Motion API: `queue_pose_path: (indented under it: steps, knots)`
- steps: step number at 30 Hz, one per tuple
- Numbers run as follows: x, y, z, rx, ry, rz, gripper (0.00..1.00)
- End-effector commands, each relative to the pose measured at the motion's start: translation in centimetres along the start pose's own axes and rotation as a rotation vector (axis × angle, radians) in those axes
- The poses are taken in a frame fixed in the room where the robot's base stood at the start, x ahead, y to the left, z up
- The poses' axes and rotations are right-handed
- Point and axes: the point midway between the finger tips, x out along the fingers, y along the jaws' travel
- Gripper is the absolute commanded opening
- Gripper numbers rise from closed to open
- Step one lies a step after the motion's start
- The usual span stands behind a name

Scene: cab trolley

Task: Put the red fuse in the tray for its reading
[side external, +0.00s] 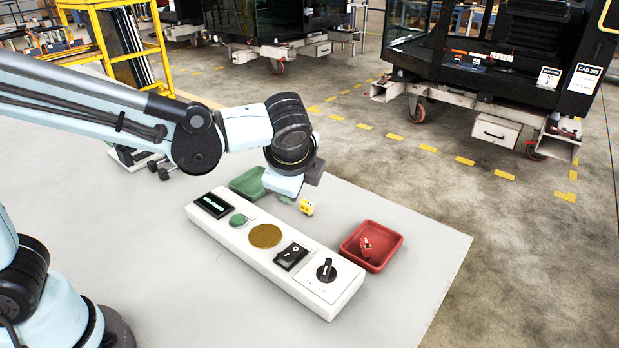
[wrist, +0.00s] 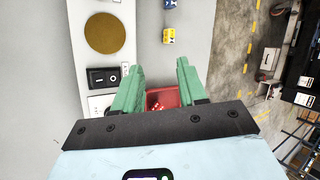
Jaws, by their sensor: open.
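The red fuse (side external: 366,244) is in the red tray (side external: 398,241) at the right of the side view; the wrist view shows red and white parts of the fuse (wrist: 156,104) in the tray (wrist: 172,94). A green tray (side external: 243,185) is behind the white panel's far end, partly hidden by my wrist. The panel (side external: 226,240) has a display (side external: 213,205) with unreadable green text. My gripper (wrist: 160,65) is open, its green fingers apart with nothing between their tips. In the side view it is above the table behind the panel, short of the red tray.
A yellow block (side external: 306,208) and a blue block (wrist: 170,4) are on the table behind the panel. The panel also has a green button (side external: 238,220), a gold disc (side external: 265,236), a rocker switch (side external: 292,256) and a knob (side external: 326,270). The table's right part is clear.

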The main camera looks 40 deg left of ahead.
Motion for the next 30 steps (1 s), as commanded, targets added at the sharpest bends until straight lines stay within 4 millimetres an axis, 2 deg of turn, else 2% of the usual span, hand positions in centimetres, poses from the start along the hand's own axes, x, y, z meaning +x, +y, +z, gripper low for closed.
queue_pose_path:
  steps: [1,3,9,12,16,21,30]
  knots:
    - [-0.1,0.3,1.9,-0.107,0.029,0.022,0.41]
    - [-0.2,0.8,3.8,-0.257,0.073,0.050,0.41]
    - [-0.5,2.9,8.2,-0.702,0.196,0.122,0.41]
    - [-0.6,4.0,9.8,-0.923,0.252,0.153,0.41]
    - [-0.6,5.2,11.2,-1.158,0.311,0.183,0.41]
    - [-0.5,6.0,12.0,-1.329,0.356,0.203,0.41]
    - [-0.5,6.1,12.1,-1.361,0.366,0.208,0.41]
